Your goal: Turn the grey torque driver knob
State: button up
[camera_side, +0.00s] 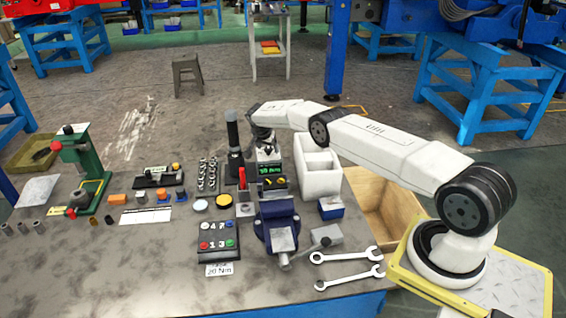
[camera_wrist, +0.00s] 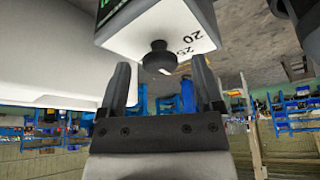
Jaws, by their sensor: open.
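The dark grey knob (camera_wrist: 158,56) sticks out of a white face printed with the numbers 20 and 25 in the wrist view. The face belongs to the torque driver unit (camera_side: 270,170), which has a green lit display, at the back of the bench. My gripper (camera_wrist: 160,66) is open, with one finger on each side of the knob's line and the tips close to it. No contact shows. In the side view my gripper (camera_side: 264,143) is just above the unit, and the knob is hard to make out there.
A white bin (camera_side: 318,173) stands close to the right of the unit. A tall black cylinder (camera_side: 234,140) stands to its left. A blue vise (camera_side: 277,222) and a button panel (camera_side: 218,240) are in front. Two wrenches (camera_side: 345,257) lie at the front right. The bench's front left is clear.

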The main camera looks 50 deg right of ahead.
jog(key=shift+r, duration=0.15)
jog(key=v, duration=0.7)
jog(key=shift+a, duration=0.2)
dwell(0.4)
jog(key=shift+r, duration=0.15)
jog(key=s+d+n+t+y, duration=0.1)
jog(key=n, duration=0.5)
jog(key=d+n+t+y, duration=0.1)
jog(key=d+n+y, duration=0.1)
jog(key=n, duration=0.4)
jog(key=s+d+n+t+y, duration=0.1)
jog(key=n+y, duration=0.1)
jog(key=n, duration=0.4)
jog(key=shift+s+d, duration=0.3)
jog(key=shift+n, duration=0.3)
